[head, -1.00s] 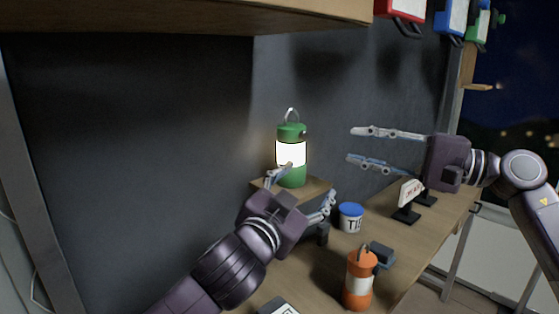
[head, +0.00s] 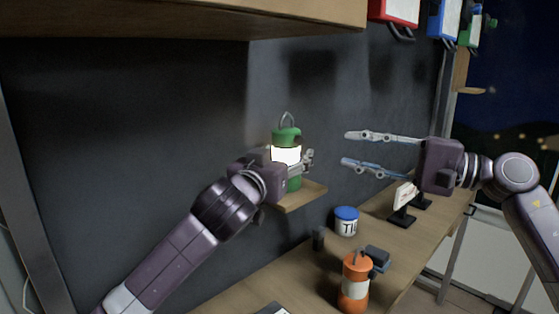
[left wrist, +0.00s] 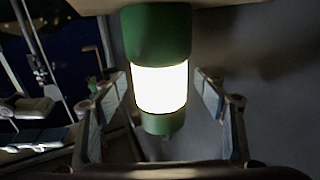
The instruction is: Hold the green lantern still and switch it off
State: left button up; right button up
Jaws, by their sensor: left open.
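The green lantern (head: 286,135) stands upright on a small wooden shelf (head: 303,196) against the dark wall, its white middle glowing. The lit lantern also shows in the left wrist view (left wrist: 159,88), between the two fingers. My left gripper (head: 298,158) is open around the lantern's middle, with a finger on each side and gaps visible in the left wrist view. It hides part of the lantern's body in the head view. My right gripper (head: 368,152) is open and empty, to the right of the lantern, its fingers pointing left toward it. I cannot make out the switch.
Below on the wooden counter are a tub with a blue lid (head: 345,221), an unlit orange lantern (head: 355,283), a dark box (head: 377,258) and a sign on a stand (head: 403,203). A wooden overhang (head: 180,18) is above.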

pick_arm(q)
jog(key=shift+w+d, duration=0.2)
jog(key=shift+w, duration=0.4)
jog(key=shift+c, duration=0.4)
jog(key=c, duration=1.2)
jog(key=shift+c, duration=1)
pick_arm(e)
jog(key=shift+c, duration=0.4)
grip_shut()
